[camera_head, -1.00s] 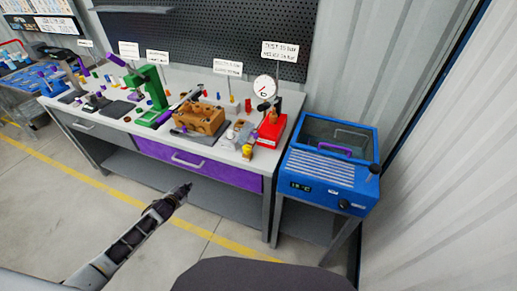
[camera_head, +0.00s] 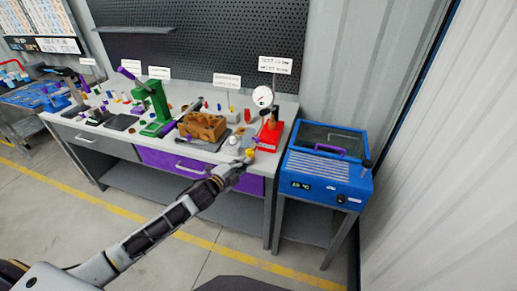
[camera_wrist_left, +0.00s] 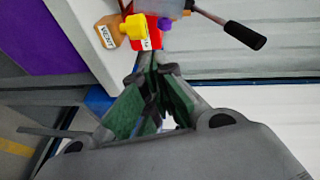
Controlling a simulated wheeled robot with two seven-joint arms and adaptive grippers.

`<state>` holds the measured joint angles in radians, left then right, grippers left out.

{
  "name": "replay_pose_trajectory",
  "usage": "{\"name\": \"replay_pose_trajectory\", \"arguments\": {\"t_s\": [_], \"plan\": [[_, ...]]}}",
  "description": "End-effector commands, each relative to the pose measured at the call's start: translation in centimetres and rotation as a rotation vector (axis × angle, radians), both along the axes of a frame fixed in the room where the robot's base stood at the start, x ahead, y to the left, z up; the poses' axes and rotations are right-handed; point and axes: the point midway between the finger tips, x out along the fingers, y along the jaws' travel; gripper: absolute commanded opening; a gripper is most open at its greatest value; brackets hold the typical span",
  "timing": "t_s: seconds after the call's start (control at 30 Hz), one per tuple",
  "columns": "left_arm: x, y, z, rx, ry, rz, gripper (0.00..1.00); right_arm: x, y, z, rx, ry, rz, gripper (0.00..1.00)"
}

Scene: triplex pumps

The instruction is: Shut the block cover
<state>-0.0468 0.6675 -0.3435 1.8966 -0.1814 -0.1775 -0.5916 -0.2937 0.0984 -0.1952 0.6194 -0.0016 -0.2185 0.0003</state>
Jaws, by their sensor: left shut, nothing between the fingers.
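A brown block (camera_head: 203,127) with holes in its top sits on a dark mat on the bench. I cannot make out a separate cover on it. A blue box (camera_head: 318,168) stands right of the bench, with a glazed lid (camera_head: 338,139) and a purple handle (camera_head: 330,149) on top. The lid looks down, though any small gap is too small to tell. My left gripper (camera_head: 244,166) is at the bench's front right edge, shut and empty. The left wrist view shows its fingertips (camera_wrist_left: 152,75) together. My right gripper is not in view.
A red stand (camera_head: 270,136) with a dial gauge (camera_head: 262,97) is at the bench's right end. It also shows in the left wrist view (camera_wrist_left: 153,36), beside a yellow piece (camera_wrist_left: 133,27) and a black-handled lever (camera_wrist_left: 245,36). A green press (camera_head: 155,108) stands further left. Floor in front is clear.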

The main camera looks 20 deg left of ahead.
Motion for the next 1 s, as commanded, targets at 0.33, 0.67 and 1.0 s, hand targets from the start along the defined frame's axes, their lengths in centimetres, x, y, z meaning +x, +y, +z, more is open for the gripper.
{"name": "replay_pose_trajectory", "arguments": {"t_s": [0.33,0.67,1.0], "plan": [[-0.3,-1.0,1.6,0.169,-0.093,-0.038,0.00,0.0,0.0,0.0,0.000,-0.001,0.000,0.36],[-0.3,-1.1,1.6,0.352,-0.164,-0.059,0.00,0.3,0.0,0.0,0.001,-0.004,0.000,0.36],[-0.3,-1.0,1.6,0.383,-0.175,-0.062,0.00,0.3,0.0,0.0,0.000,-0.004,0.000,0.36]]}}
